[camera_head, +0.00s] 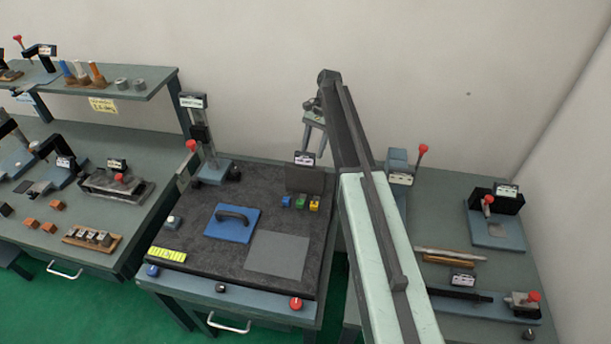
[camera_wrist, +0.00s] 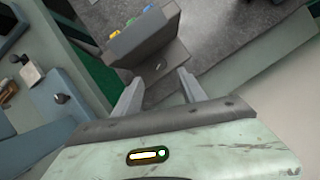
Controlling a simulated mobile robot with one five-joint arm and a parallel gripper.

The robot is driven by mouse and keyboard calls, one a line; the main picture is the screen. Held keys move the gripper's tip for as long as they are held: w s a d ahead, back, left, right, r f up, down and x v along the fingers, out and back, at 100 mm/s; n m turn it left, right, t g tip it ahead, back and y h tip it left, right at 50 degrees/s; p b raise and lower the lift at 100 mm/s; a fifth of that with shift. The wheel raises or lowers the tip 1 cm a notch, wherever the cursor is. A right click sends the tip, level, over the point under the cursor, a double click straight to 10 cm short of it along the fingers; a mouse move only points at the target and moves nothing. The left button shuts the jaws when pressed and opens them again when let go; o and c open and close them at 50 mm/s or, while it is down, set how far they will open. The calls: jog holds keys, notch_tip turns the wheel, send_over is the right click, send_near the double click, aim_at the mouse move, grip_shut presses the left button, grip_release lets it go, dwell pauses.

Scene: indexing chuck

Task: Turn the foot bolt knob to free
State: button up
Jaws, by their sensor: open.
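Several knobs show in the head view, and I cannot tell which is the foot bolt knob. A blue knob (camera_head: 152,270), a black knob (camera_head: 220,288) and a red knob (camera_head: 296,303) sit along the front edge of the middle bench. Another dark knob (camera_head: 528,334) is at the front of the right bench. My gripper (camera_head: 314,122) is at the back of the middle bench, far from these front knobs. In the wrist view my gripper (camera_wrist: 158,88) has its fingers apart with nothing between them. A grey upright plate (camera_wrist: 150,50) lies just beyond the fingers.
The middle bench top (camera_head: 180,235) holds a blue plate with a dark handle (camera_head: 232,222), a grey pad (camera_head: 277,255) and small coloured blocks (camera_head: 300,203). A post with a red ball (camera_head: 208,165) stands back left. My arm crosses between the middle and right benches.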

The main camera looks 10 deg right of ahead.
jog(key=b+x, duration=0.7)
jog(key=x, duration=0.2)
jog(key=shift+w+f+b, duration=0.1)
jog(key=shift+b, duration=0.25)
